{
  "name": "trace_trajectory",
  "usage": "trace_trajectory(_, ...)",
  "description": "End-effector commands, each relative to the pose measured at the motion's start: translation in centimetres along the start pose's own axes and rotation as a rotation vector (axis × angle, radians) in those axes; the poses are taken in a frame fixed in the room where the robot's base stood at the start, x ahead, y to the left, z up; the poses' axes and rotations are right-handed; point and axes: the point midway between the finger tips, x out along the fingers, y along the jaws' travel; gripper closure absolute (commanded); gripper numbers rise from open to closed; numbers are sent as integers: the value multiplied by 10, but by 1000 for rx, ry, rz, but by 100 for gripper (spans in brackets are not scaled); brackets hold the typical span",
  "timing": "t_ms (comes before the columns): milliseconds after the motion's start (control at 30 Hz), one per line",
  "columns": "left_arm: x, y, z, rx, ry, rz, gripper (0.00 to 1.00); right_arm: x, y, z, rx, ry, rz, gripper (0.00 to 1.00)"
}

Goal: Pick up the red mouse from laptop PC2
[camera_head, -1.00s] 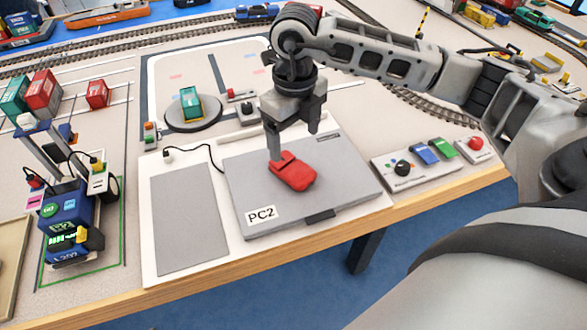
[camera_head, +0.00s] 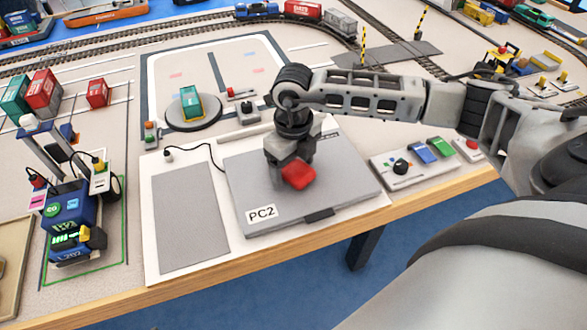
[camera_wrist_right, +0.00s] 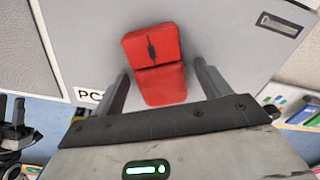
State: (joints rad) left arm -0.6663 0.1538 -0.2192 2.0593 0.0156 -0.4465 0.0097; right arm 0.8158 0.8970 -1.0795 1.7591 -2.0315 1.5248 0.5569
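The red mouse (camera_head: 299,174) lies on the grey closed laptop PC2 (camera_head: 258,207), marked by a white PC2 label at its front left corner. My right gripper (camera_head: 290,168) is low over the mouse and hides its rear part in the head view. In the right wrist view the mouse (camera_wrist_right: 157,62) lies between the two spread fingers of my right gripper (camera_wrist_right: 161,72), with a gap visible on each side. Whether the fingertips reach down to the laptop lid is not clear.
A grey pad (camera_head: 190,220) lies left of the laptop. A control box with buttons (camera_head: 415,165) stands to its right. A round turntable with a teal container (camera_head: 190,103) is behind. A blue crane model (camera_head: 68,215) stands at the left. The wooden table edge runs in front.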

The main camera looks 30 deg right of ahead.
Motion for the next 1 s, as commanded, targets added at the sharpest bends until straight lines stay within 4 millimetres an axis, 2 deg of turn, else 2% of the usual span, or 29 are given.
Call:
trace_trajectory(33,0,0,0,1,1,0,64,0,0,0,0,0,0,39)
trace_trajectory(133,1,0,-1,1,3,0,64,0,0,0,0,0,0,67)
trace_trajectory(167,1,0,-1,1,3,0,64,0,0,0,0,0,0,70)
trace_trajectory(467,1,0,-2,0,5,0,64,-2,0,0,1,-2,0,70)
trace_trajectory(667,1,0,-3,0,7,0,64,-16,0,1,1,-3,-1,70)
trace_trajectory(767,1,0,-4,-1,10,0,64,-32,0,1,1,-5,-1,70)
trace_trajectory(867,2,0,-3,-4,12,0,64,-50,13,-9,-7,-6,1,70)
trace_trajectory(1000,3,1,-3,-11,16,2,64,-84,35,-27,-6,-8,0,70)
